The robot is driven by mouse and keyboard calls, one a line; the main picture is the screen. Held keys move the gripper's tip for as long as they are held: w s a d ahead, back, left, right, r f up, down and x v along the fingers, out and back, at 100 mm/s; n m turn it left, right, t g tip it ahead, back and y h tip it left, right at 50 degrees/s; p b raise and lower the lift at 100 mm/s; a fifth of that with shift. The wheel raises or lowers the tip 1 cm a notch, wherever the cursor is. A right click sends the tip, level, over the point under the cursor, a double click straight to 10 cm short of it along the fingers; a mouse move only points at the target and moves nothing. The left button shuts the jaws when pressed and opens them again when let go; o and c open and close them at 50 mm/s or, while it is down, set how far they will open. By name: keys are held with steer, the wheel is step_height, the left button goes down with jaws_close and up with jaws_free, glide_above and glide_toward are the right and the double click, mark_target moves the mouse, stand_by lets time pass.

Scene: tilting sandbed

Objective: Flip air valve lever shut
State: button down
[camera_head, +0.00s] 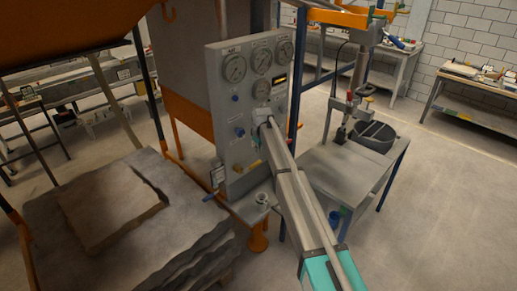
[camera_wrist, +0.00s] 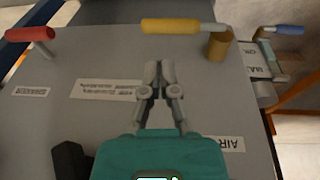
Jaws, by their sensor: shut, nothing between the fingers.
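In the wrist view, a yellow lever handle (camera_wrist: 180,26) lies level in the picture, running left from a brass valve body (camera_wrist: 219,46) on the grey panel (camera_wrist: 80,120). A label reading "AIR" (camera_wrist: 226,143) sits below that body. My gripper (camera_wrist: 153,68) is shut and empty. Its fingertips point at the panel, a little below the yellow handle in the picture; I cannot tell whether they touch anything. In the head view, my gripper (camera_head: 266,122) is at the front of the panel (camera_head: 222,110), and my arm hides part of it.
A red lever (camera_wrist: 30,34) is left on the panel, with a label under it. A blue lever (camera_wrist: 285,30) is at the right edge. A black knob (camera_wrist: 70,160) is at lower left. Gauges (camera_head: 235,68) sit high on the panel. The sandbed (camera_head: 110,210) is left, a side table (camera_head: 350,170) right.

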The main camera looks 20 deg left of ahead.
steer(key=w+p+v, duration=0.1)
steer(key=p+v, duration=0.4)
steer(key=v, duration=0.1)
steer(key=shift+s, duration=0.25)
steer(key=shift+d, duration=0.15)
stand_by(0.4)
steer(key=s+d+f+m+b, duration=0.35)
steer(key=s+d, duration=0.35)
steer(key=d, duration=0.6)
steer(key=s+d+f+m+g+h+b, duration=0.1)
steer(key=s+d+f+m+b, duration=0.35)
steer(key=d, duration=0.95)
steer(key=s+d+f+m+b, duration=0.1)
steer(key=s+d+f+b, duration=0.55)
steer(key=d, duration=0.65)
steer(key=s+d+f+m+b, duration=0.3)
steer(key=s+d, duration=0.8)
steer(key=s, duration=0.4)
steer(key=shift+s+f+m+g+h, duration=0.3)
steer(key=shift+f+m+g, duration=0.1)
steer(key=shift+m, duration=0.3)
